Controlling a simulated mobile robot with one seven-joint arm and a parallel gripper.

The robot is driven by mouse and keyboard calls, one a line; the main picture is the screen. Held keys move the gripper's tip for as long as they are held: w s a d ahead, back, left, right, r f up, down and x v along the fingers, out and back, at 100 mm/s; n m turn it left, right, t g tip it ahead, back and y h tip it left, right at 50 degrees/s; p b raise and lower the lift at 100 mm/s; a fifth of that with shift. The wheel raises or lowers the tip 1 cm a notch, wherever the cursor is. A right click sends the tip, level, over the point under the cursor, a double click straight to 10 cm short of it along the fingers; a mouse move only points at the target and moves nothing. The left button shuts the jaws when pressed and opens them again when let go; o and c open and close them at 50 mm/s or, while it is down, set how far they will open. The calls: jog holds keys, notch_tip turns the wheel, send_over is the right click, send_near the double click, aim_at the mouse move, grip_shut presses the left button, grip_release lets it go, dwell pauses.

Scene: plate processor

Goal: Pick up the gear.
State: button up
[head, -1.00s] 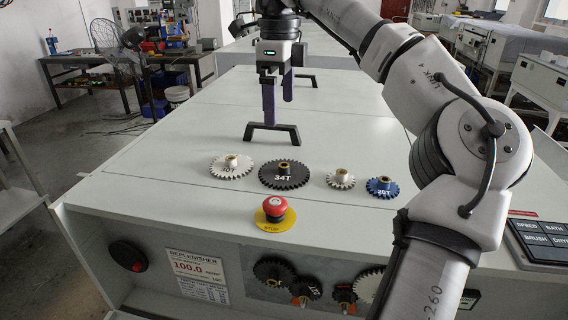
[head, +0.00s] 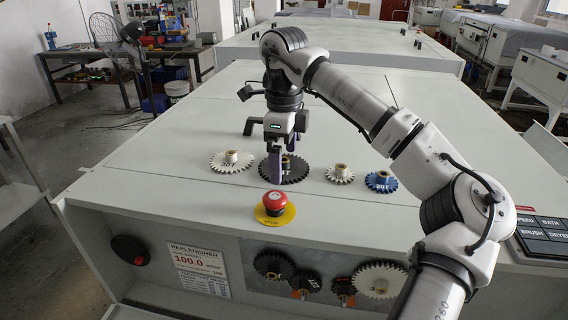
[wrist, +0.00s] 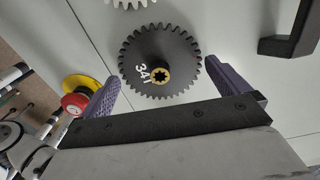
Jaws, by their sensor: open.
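The black gear marked 34T (head: 296,172) lies flat on the white machine top, and its brass hub points up. It also shows in the wrist view (wrist: 150,50), between and beyond my purple fingers. My gripper (head: 281,172) is open and points down over this gear, with part of the gear hidden behind the fingers. I cannot tell whether the fingers touch the gear.
A white gear (head: 231,161) lies to the left; a small pale gear (head: 340,174) and a blue gear (head: 381,182) lie to the right. A red emergency stop (head: 274,203) stands in front. A black handle (wrist: 290,30) rises from the top nearby. Several gears sit on the front panel.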

jog(key=shift+f, duration=0.3)
jog(key=c, duration=0.7)
jog(key=shift+c, duration=0.2)
jog(key=shift+r, duration=0.1)
notch_tip(320, 180, up, 20)
jog(key=p, duration=0.5)
